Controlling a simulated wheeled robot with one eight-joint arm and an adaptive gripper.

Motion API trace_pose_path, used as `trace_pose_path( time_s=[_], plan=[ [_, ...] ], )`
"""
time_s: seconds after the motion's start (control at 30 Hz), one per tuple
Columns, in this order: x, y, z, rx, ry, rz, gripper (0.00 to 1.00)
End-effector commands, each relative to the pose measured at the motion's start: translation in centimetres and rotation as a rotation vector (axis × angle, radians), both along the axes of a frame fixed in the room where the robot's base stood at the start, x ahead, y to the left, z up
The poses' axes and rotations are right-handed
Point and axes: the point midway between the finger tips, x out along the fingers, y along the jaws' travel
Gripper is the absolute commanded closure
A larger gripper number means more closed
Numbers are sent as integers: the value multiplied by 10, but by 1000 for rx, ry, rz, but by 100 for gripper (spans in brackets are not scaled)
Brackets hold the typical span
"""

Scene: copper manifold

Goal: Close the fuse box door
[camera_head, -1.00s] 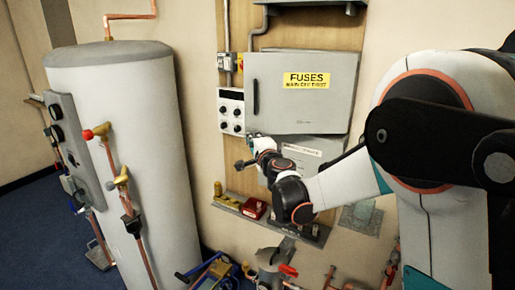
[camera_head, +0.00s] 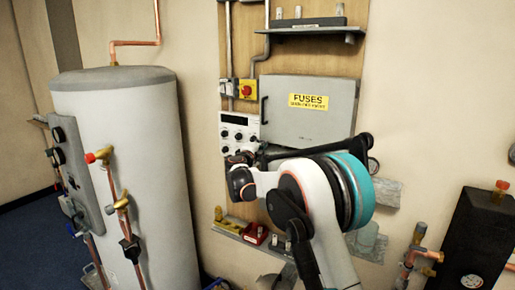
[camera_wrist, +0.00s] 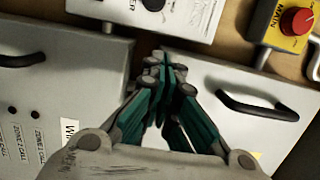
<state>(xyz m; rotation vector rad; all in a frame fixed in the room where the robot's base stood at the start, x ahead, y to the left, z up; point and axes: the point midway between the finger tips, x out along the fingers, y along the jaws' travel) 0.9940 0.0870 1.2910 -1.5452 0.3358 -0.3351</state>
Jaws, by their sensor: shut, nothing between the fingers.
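The grey fuse box door (camera_head: 310,119) carries a yellow FUSES label and has a black handle at its left side. In the head view it looks flat against its box, but I cannot tell whether it is fully closed. In the wrist view the door (camera_wrist: 225,85) fills the right side, with its handle slanting across it. My gripper (camera_wrist: 168,68) is shut and empty. Its fingertips overlap the door's near corner in that view; I cannot tell whether they touch it. In the head view my own arm hides the fingertips and the area below the door.
A white control panel (camera_head: 238,133) and a red-and-yellow main switch (camera_head: 246,89) sit left of the fuse box. A second grey box (camera_wrist: 65,75) lies left in the wrist view. A shelf (camera_head: 310,31) is above. The tank (camera_head: 130,170) stands left, a black unit (camera_head: 478,240) right.

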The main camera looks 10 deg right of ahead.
Motion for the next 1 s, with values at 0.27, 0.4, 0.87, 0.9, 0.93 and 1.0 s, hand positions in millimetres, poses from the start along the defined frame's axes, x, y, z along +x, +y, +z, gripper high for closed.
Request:
trace_pose_path(
  time_s=[0.27,0.4,0.87,0.9,0.93,1.0],
  plan=[
    [13,-7,0,0,0,-81,100],
    [15,-8,0,-1,-1,-94,100],
    [15,-11,2,-4,-1,-97,100],
    [15,-11,2,-4,-1,-97,100],
    [15,-12,2,-4,-1,-97,100],
    [13,-12,2,-4,-2,-98,100]
  ],
)
